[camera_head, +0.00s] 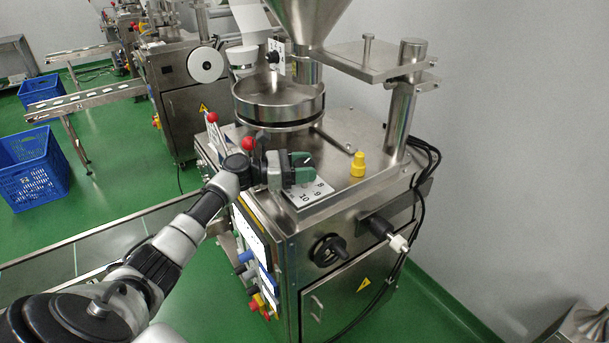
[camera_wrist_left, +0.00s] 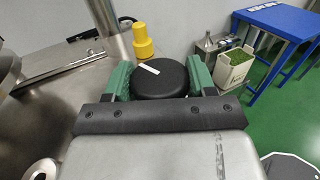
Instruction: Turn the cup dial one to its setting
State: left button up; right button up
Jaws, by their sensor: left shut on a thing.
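The cup dial is a round black knob (camera_wrist_left: 162,84) with a white pointer line, seen in the left wrist view. My left gripper (camera_wrist_left: 160,72) is shut on it, with one green finger on each side. In the head view the left gripper (camera_head: 298,167) is at the machine's top, above a white number plate (camera_head: 308,194) showing 8, 9 and 10. The fingers hide most of the dial there, and the gripper covers the rest of the scale. My right gripper is not in view.
A yellow knob (camera_head: 358,164) stands behind and right of the gripper. A round steel pan (camera_head: 279,101) and a steel post (camera_head: 403,95) rise behind. Red-tipped levers (camera_head: 247,143) stand close by the left wrist. A black handwheel (camera_head: 328,250) is on the front.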

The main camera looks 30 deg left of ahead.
pick_arm(q)
jog(key=shift+r, duration=0.1)
dwell(0.5)
jog(key=o, duration=0.9)
jog(key=shift+w+d, duration=0.1)
